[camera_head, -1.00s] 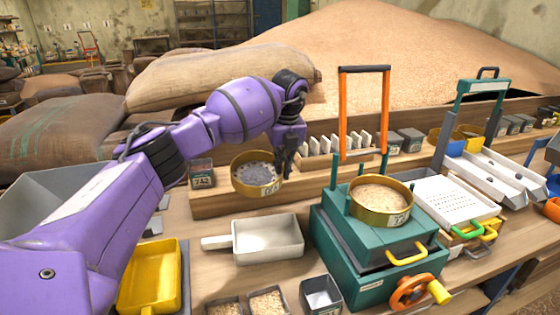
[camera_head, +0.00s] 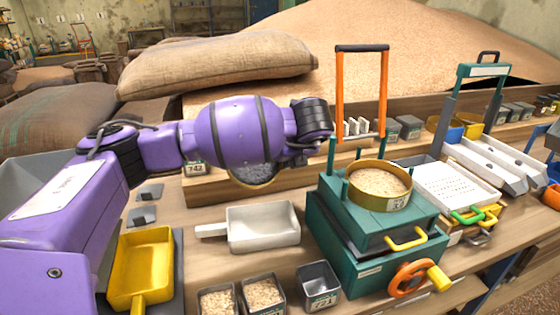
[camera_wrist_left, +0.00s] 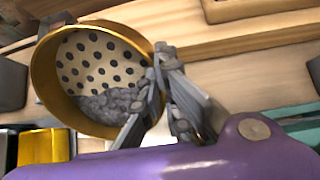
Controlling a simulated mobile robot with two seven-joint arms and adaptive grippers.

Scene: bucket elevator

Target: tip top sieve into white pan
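The top sieve (camera_wrist_left: 94,22) is a round brass-rimmed pan with a perforated floor. Grey pebbles are heaped along one side of it, leaving many holes bare. My left gripper (camera_wrist_left: 160,68) has its fingers closed at the sieve's rim, one inside and one outside. In the head view, the sieve (camera_head: 253,177) shows only partly below my purple forearm, which hides the gripper and most of the rim. The white pan (camera_head: 263,227), with its handle to the left, sits empty on the bench in front of the sieve. My right gripper is not in view.
A green machine (camera_head: 372,235) with an orange upright frame stands right of the pan and bears another brass sieve (camera_head: 380,203) of grain. A yellow scoop (camera_head: 143,262) lies at left. Small grain boxes (camera_head: 263,292) and an empty grey box (camera_head: 319,285) are in front.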

